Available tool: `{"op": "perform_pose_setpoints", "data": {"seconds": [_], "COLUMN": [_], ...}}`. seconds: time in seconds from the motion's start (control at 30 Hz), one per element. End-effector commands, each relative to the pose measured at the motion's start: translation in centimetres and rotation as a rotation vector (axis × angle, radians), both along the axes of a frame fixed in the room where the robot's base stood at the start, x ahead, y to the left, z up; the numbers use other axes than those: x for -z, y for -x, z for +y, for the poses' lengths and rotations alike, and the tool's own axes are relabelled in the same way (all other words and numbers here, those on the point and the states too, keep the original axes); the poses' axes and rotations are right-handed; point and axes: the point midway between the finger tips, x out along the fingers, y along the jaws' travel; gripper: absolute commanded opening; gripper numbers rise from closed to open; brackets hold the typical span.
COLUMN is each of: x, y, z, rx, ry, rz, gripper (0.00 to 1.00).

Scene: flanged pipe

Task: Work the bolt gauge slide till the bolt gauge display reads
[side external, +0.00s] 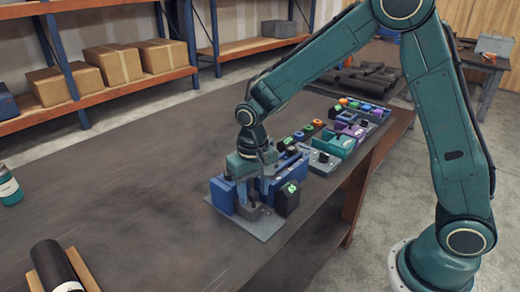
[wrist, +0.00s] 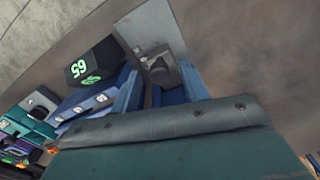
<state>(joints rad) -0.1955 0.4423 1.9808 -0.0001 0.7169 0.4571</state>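The bolt gauge sits at the near end of a row of devices on the bench, on a grey base plate (side external: 262,226). Its dark display block (side external: 287,198) shows green digits that look like 65; they show upside down in the wrist view (wrist: 78,70). My gripper (side external: 255,192) points down over the gauge, its blue fingers (wrist: 160,90) on either side of a grey slide block with a dark knob (wrist: 158,66). Whether the fingers press on the block or stand just apart from it cannot be told. A blue block (side external: 222,194) stands left of the fingers.
More devices with coloured caps, a teal one (side external: 333,143) and a purple one (side external: 352,129) among them, run toward the back right. A black cylinder (side external: 56,266) lies on a wooden cradle at front left, with a teal jar (side external: 10,188) behind. The bench's middle left is clear.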

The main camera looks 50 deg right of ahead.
Motion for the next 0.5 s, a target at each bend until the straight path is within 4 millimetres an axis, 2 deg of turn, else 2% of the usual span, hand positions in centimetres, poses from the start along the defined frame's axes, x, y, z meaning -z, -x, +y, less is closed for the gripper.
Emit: {"op": "perform_pose_setpoints", "data": {"seconds": [0.27,0.5], "x": [-0.3,-2.4], "y": [0.0,0.0], "z": [0.0,0.0], "rx": [0.000,0.000], "ry": [0.000,0.000], "rz": [0.000,-0.002], "gripper": [0.45,0.45]}}
